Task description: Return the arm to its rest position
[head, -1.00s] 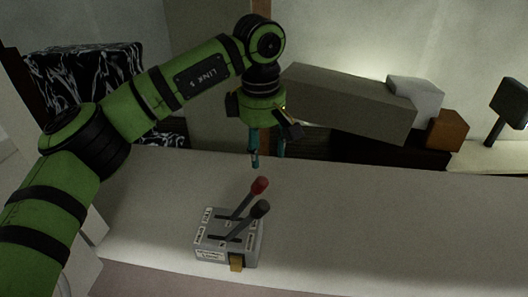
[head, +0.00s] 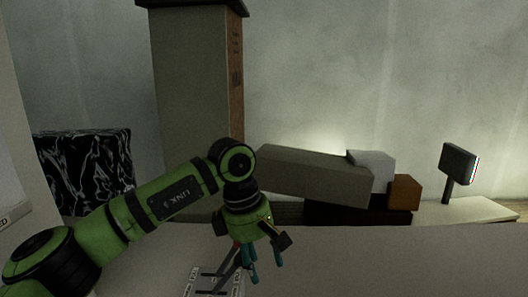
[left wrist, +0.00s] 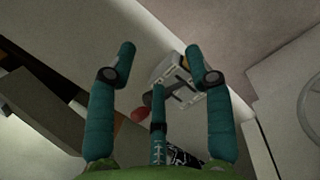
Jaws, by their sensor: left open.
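My left arm comes in from the left in the head view. Its gripper (head: 266,272) is open with teal fingers pointing down, and nothing shows between them. A grey control box (head: 212,281) with two levers is at the bottom edge of the head view, partly cut off and partly behind the gripper. In the left wrist view the open fingers (left wrist: 159,52) frame part of the same box (left wrist: 170,70), with a red lever knob (left wrist: 138,114) near the left finger. I cannot tell whether the gripper touches a lever. My right gripper is not in view.
A pale counter (head: 400,255) spans the front, clear to the right. Behind it are a long grey block (head: 315,175), a white box (head: 372,163), an orange box (head: 404,192) and a screen on a stand (head: 458,163). A tall column (head: 195,90) and a black-white patterned block (head: 85,165) stand left.

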